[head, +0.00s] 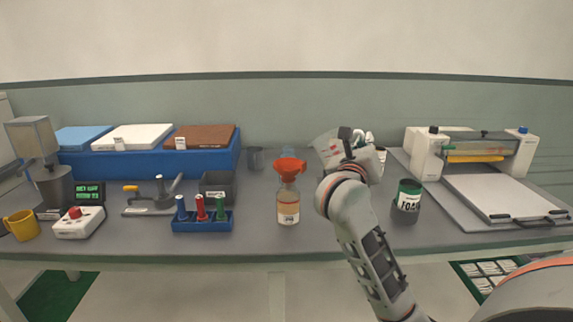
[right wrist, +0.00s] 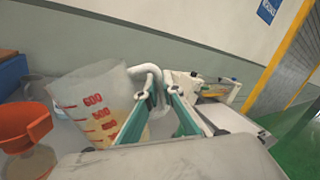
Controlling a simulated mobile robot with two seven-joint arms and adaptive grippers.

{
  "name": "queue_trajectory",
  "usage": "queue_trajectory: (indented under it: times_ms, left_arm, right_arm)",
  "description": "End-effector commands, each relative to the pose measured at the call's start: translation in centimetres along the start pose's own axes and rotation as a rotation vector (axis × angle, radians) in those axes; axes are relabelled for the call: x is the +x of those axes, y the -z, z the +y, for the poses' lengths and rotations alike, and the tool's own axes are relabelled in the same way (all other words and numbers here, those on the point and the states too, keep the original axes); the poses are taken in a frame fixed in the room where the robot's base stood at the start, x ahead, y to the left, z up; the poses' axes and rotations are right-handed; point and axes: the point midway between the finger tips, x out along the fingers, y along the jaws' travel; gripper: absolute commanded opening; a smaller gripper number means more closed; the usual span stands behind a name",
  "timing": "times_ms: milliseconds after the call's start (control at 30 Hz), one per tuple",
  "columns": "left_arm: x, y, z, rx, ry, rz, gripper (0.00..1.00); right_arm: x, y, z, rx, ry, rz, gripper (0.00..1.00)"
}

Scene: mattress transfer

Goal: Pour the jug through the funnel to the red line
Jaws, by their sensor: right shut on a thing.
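The clear jug (head: 328,146) is at the middle right of the head view, tilted a little toward the funnel. In the right wrist view the jug (right wrist: 92,100) shows red volume marks and pale liquid inside. My right gripper (right wrist: 158,88) is shut on the jug's white handle. The orange-red funnel (head: 289,169) sits in the neck of a clear bottle (head: 288,203) just left of the jug. The bottle has amber content or a label low down; I cannot make out the red line. The funnel also shows in the right wrist view (right wrist: 24,125). My left gripper is out of view.
A dark green labelled can (head: 407,200) stands right of my right arm. A blue rack (head: 202,222) with coloured pegs stands left of the bottle, and a grey bin (head: 217,186) behind it. A white roller machine (head: 480,150) fills the right side. Clear cups stand behind the funnel.

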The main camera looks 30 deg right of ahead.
Motion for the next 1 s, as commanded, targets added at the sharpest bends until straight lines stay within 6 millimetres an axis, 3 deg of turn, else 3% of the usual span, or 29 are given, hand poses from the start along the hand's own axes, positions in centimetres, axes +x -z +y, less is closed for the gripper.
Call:
queue_trajectory:
  times_ms: [300,533,800,1000]
  left_arm:
    - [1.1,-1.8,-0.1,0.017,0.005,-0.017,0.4]
    - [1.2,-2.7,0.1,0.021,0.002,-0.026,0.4]
    - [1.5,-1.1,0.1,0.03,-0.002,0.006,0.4]
    - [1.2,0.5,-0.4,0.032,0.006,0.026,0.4]
  right_arm:
    - [0.1,4.5,-0.3,0.217,-0.001,0.047,0.0]
    - [0.1,6.7,-0.5,0.372,0.0,0.076,0.0]
    - [0.1,7.7,-0.8,0.477,0.001,0.093,0.0]
    - [0.2,6.5,-1.6,0.494,0.002,0.091,0.0]
